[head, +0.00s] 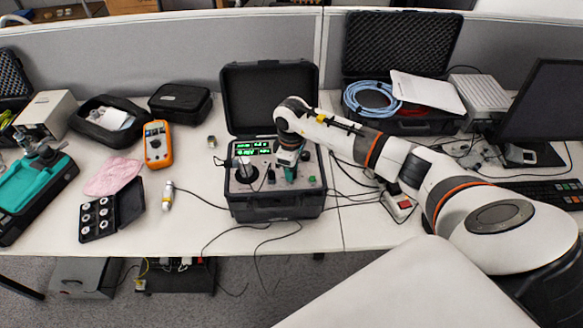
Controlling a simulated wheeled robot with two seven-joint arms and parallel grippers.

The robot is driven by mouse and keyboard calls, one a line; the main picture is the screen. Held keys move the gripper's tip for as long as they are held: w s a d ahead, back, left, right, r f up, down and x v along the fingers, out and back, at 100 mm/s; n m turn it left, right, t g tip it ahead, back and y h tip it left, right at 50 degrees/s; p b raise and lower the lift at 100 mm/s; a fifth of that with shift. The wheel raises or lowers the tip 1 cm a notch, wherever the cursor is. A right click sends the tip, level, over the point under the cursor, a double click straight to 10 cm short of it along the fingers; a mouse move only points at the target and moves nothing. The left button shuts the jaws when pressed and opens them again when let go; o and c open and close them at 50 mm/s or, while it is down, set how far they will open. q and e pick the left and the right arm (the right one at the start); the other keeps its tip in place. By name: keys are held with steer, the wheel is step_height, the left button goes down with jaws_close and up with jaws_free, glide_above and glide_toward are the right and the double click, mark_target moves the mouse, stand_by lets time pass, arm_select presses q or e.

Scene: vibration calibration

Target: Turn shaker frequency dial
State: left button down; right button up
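The shaker unit (275,207) is a black case with its lid (270,95) open, standing at the middle of the table's front edge. Its panel has a lit green display (252,149) and a round black shaker head at the left. My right gripper (289,176) points down over the right part of the panel, at or just above it. The wrist and gripper hide that part of the panel, so I cannot make out the dial or whether the fingers touch it. The finger opening is too small to tell. My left gripper is not in view.
An orange multimeter (157,145), a pink cloth (114,177) and a small black case of sensors (110,212) lie to the left. A box with a red switch (400,205) is under my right arm. Cables hang over the front edge. A monitor (545,105) stands right.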

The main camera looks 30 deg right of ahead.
steer(key=o, duration=0.3)
steer(key=shift+o, duration=0.2)
step_height(320, 180, up, 12)
steer(key=b, duration=0.3)
stand_by(0.4)
